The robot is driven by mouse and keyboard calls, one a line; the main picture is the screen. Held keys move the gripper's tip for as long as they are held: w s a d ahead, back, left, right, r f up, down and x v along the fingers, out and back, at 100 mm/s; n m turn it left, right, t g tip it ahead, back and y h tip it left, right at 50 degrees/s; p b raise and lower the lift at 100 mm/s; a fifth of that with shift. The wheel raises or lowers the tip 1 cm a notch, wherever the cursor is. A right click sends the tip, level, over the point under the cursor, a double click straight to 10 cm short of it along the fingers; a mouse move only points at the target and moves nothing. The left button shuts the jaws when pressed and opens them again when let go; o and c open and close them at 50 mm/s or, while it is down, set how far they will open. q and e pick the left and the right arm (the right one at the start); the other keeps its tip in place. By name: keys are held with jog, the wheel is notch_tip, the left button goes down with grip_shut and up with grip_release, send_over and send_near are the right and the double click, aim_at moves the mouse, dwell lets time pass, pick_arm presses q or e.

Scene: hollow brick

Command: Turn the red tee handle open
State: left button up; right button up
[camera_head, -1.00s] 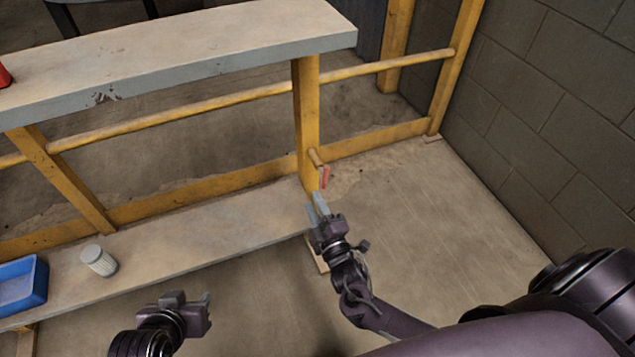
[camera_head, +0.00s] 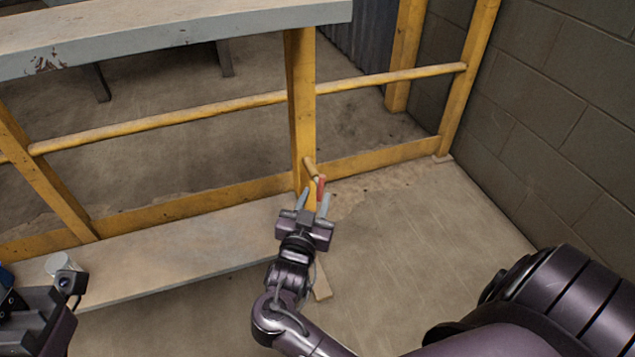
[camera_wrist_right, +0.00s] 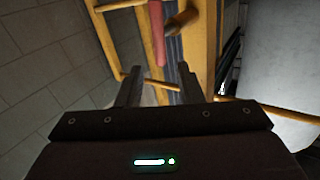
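The red tee handle (camera_head: 321,188) sits at the end of a short yellow stub on the yellow post of the bench frame. In the right wrist view the red handle (camera_wrist_right: 158,35) stands upright in the picture, beyond the fingertips and between their lines. My right gripper (camera_head: 314,201) is open, with its two fingers pointing at the handle; in the wrist view the gripper (camera_wrist_right: 165,80) is empty between its fingers. I cannot tell whether a fingertip touches the handle.
A yellow post (camera_head: 301,110) and rail (camera_head: 220,107) stand around the handle. A grey bench top (camera_head: 170,35) is above and a low shelf (camera_head: 180,240) below. The floor right of the post is clear.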

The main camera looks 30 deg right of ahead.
aim_at(321, 182)
jog(key=b+x, duration=0.1)
jog(key=x, duration=0.5)
jog(key=shift+w+d+b, duration=0.25)
jog(key=shift+w+b, duration=0.05)
grip_shut()
